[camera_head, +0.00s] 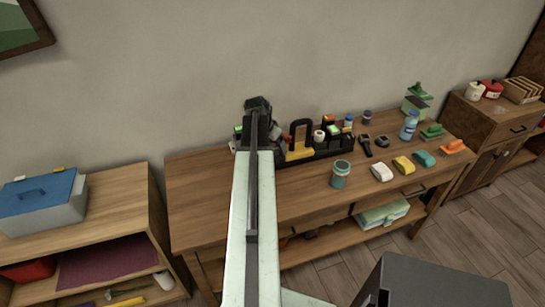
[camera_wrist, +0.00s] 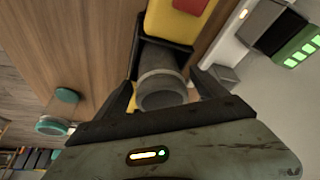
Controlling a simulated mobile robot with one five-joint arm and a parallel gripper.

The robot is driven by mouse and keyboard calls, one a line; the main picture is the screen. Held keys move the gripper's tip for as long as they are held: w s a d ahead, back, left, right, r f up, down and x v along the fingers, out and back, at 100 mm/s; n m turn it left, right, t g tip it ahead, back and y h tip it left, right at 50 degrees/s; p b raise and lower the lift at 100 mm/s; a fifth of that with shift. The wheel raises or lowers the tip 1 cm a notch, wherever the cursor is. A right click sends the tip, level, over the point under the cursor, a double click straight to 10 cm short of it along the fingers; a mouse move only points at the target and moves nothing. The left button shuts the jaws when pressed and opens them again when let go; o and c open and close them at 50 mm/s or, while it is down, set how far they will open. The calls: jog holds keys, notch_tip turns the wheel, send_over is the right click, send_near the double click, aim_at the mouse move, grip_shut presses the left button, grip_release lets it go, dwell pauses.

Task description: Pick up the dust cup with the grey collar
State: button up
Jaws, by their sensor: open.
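A dark grey dust cup with a lighter grey collar (camera_wrist: 160,77) shows in the wrist view, in a compartment of a black caddy (camera_wrist: 138,48). My gripper (camera_wrist: 165,88) is open, with one finger on each side of the cup in the picture; I cannot tell whether they touch it. In the head view, the black caddy (camera_head: 338,149) stands on the wooden bench, and my arm reaches over its left end. The cup cannot be made out there behind my arm.
A teal-lidded jar (camera_head: 341,173) stands in front of the caddy. White, yellow, teal and orange pieces and a blue bottle (camera_head: 409,125) are to the right. The bench's left part (camera_head: 198,190) is clear. A yellow item (camera_wrist: 180,22) is close beyond the cup.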

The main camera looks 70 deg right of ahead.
jog(key=c, duration=1.5)
notch_tip(320, 180, up, 10)
jog(key=p, duration=1)
jog(key=shift+r, duration=0.1)
